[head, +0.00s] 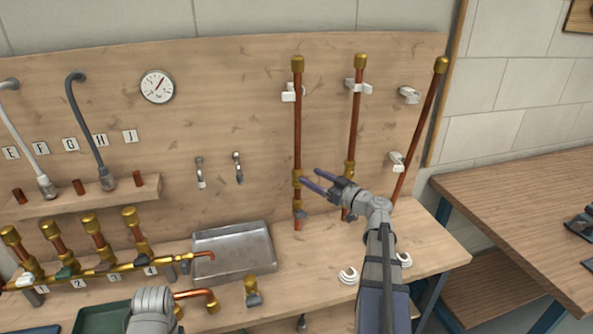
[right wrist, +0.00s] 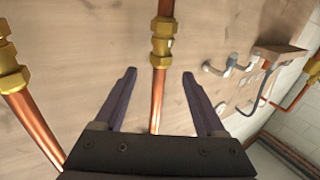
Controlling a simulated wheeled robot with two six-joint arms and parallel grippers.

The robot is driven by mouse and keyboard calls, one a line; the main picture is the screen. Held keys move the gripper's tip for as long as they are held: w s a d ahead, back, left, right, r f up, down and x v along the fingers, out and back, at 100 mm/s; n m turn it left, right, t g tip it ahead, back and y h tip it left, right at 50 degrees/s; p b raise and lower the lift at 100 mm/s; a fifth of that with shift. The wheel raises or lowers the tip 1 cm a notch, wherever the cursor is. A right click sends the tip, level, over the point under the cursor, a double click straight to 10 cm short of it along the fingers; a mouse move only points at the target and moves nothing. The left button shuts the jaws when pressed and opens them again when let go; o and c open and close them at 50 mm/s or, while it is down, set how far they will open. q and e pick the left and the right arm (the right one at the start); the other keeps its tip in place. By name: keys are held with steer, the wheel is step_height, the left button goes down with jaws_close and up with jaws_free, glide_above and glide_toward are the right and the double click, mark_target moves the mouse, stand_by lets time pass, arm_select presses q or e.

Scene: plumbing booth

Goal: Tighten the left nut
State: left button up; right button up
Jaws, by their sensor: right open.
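The left copper pipe (head: 297,125) stands upright against the board, with a brass nut fitting (head: 297,179) low on it. My right gripper (head: 317,178) is open just right of this fitting in the head view. In the right wrist view the pipe (right wrist: 158,95) runs between the two spread fingers, and the brass fitting (right wrist: 163,38) lies beyond the fingertips. No contact shows. A second pipe with a brass fitting (right wrist: 12,75) is at the left of that view; the head view shows the middle pipe's fitting (head: 349,168) partly behind my gripper. My left gripper's fingers do not show.
A third pipe (head: 420,125) leans at the right. A metal tray (head: 235,272), a brass manifold (head: 110,268) and a loose brass fitting (head: 252,290) are on the bench to the left. White clips (head: 397,161) stick out from the board.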

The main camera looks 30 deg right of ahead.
mark_target(302, 172)
steer(key=x, duration=0.7)
steer(key=shift+w+a+f, duration=0.1)
steer(key=shift+w+a, duration=0.05)
steer(key=shift+w, duration=0.05)
steer(key=shift+c, duration=0.2)
jaws_close()
